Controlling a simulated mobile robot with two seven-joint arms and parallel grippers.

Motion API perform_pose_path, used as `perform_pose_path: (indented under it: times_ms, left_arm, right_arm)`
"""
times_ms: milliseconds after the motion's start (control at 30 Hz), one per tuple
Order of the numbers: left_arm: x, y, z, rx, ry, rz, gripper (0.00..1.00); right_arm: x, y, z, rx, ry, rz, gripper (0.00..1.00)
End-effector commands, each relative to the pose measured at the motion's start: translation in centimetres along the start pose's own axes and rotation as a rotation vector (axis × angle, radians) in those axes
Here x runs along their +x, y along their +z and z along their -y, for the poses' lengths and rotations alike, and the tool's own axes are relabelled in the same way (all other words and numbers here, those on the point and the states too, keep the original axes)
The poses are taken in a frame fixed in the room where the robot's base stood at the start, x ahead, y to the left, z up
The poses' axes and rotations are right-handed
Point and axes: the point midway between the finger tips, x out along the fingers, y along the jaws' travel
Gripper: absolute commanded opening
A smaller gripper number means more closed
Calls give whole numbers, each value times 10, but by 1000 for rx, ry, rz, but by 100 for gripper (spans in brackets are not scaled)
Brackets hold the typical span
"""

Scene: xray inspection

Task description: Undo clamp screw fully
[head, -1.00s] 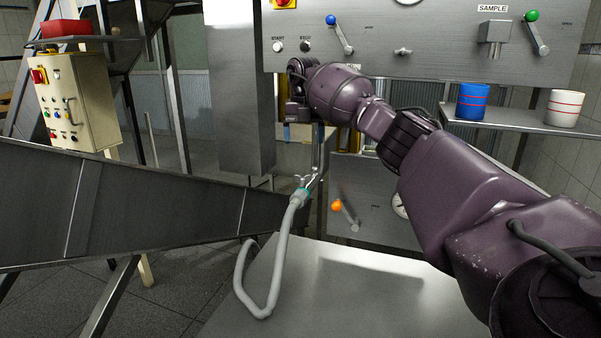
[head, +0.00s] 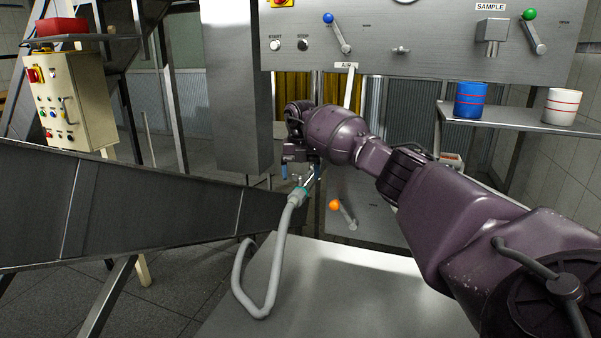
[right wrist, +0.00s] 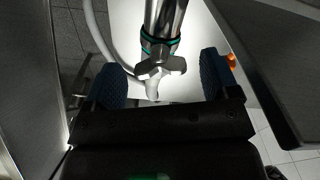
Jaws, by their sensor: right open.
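The clamp screw (right wrist: 160,69) shows in the right wrist view as a pale grey wing-shaped piece by a teal ring. It sits at the end of a shiny metal pipe (right wrist: 164,18). In the head view the clamp (head: 299,191) is small, at the top of the pale hose (head: 277,255). My right gripper (head: 301,172) is just above the clamp, pointing down. In the right wrist view its blue-padded fingers (right wrist: 162,80) are open, one on each side of the clamp screw in the picture, with visible gaps. My left gripper is not in view.
A dark sloping chute (head: 110,215) stands left of the clamp. An orange-knobbed lever (head: 335,205) is close on the right. A blue cup (head: 470,101) and white cup (head: 561,107) stand on a shelf.

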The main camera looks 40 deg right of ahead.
Motion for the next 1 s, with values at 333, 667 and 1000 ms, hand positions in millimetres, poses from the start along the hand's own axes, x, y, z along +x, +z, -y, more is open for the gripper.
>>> perform_pose_path:
  times_ms: [333,667,1000]
  left_arm:
    - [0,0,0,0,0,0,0]
    - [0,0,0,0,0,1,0]
    - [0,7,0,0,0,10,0]
  right_arm:
    - [0,0,0,0,1,0,61]
    - [0,0,0,-4,1,0,32]
    - [-1,0,0,-125,1,0,32]
